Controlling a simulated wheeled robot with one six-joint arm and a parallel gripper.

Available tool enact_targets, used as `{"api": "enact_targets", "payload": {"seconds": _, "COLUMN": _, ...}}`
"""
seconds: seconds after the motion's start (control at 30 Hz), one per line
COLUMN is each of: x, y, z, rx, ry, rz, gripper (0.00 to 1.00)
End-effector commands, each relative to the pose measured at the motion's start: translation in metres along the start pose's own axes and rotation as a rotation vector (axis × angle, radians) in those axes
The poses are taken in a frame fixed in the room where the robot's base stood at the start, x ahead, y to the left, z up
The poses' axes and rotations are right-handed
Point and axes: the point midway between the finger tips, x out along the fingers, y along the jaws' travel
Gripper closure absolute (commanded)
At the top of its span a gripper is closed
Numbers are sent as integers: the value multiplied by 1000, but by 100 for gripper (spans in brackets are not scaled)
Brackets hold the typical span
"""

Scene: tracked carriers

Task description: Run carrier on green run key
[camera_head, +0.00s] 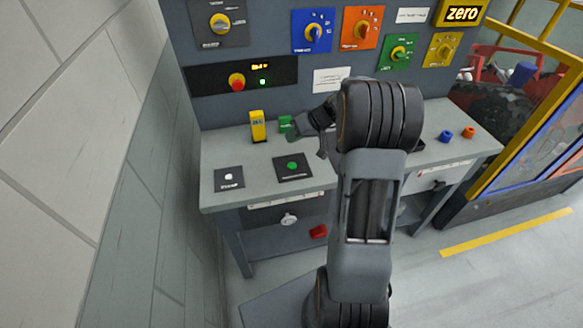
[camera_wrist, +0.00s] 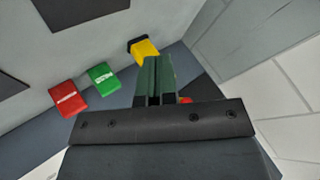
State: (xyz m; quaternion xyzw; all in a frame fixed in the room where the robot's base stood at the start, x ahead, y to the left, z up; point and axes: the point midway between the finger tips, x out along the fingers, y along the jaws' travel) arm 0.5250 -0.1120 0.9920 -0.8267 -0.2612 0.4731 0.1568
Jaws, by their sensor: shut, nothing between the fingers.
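A small green block (camera_head: 285,122), likely the green key, stands at the back of the grey bench; in the wrist view the green block (camera_wrist: 104,79) has a white label too small to read. A yellow block (camera_head: 258,126) stands to its left. A red block (camera_wrist: 67,98) with a white label shows in the wrist view. My gripper (camera_head: 292,133) is just in front of the green block in the head view; in the wrist view my gripper (camera_wrist: 158,64) is shut and empty, apart from the green block and close to the yellow block. The carrier (camera_head: 495,90) is partly seen behind a yellow frame.
A green button (camera_head: 292,166) and a white button (camera_head: 228,177) sit on black plates at the bench front. The wall has coloured dials and a red knob (camera_head: 236,81) beside a green light. Blue (camera_head: 445,136) and orange (camera_head: 469,132) pieces lie right. A tiled wall bounds the left.

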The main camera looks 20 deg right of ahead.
Motion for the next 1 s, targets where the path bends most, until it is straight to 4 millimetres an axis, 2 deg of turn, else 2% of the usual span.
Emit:
{"api": "enact_targets", "payload": {"seconds": 0.57, "x": 4, "y": 4, "z": 2, "rx": -1, "ry": 4, "rz": -3, "gripper": 100}}
{"api": "enact_targets", "payload": {"seconds": 1.0, "x": 31, "y": 24, "z": 22, "rx": 1, "ry": 3, "rz": -4, "gripper": 100}}
